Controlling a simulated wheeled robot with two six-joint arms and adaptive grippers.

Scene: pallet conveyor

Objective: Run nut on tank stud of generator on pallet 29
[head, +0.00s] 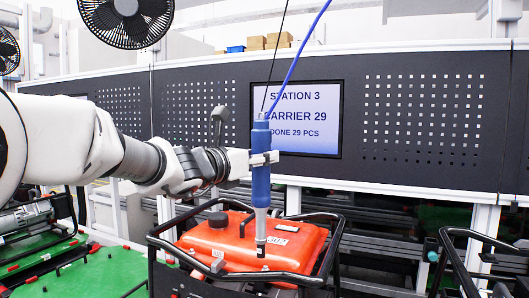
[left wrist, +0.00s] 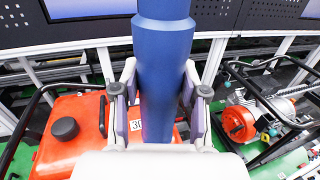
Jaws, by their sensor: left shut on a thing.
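My left gripper (head: 264,160) is shut on a blue cylindrical nutrunner (head: 261,180) and holds it upright. In the left wrist view, the blue body (left wrist: 163,70) stands between the two fingers (left wrist: 160,98). The tool's grey shaft ends in a dark tip over the front part of the generator's red-orange tank (head: 205,241). I cannot tell whether the tip touches anything. The tank stud and nut cannot be made out. The tank has a black cap (head: 218,219) and a white label, and sits inside a black tube frame (head: 325,262). My right gripper is out of view.
A screen (head: 296,118) on the dark perforated panel reads Station 3, Carrier 29, done 29 pcs. Another generator stands at left (head: 40,225), and one at right shows in the left wrist view (left wrist: 240,122). A blue cable (head: 300,55) rises from the tool.

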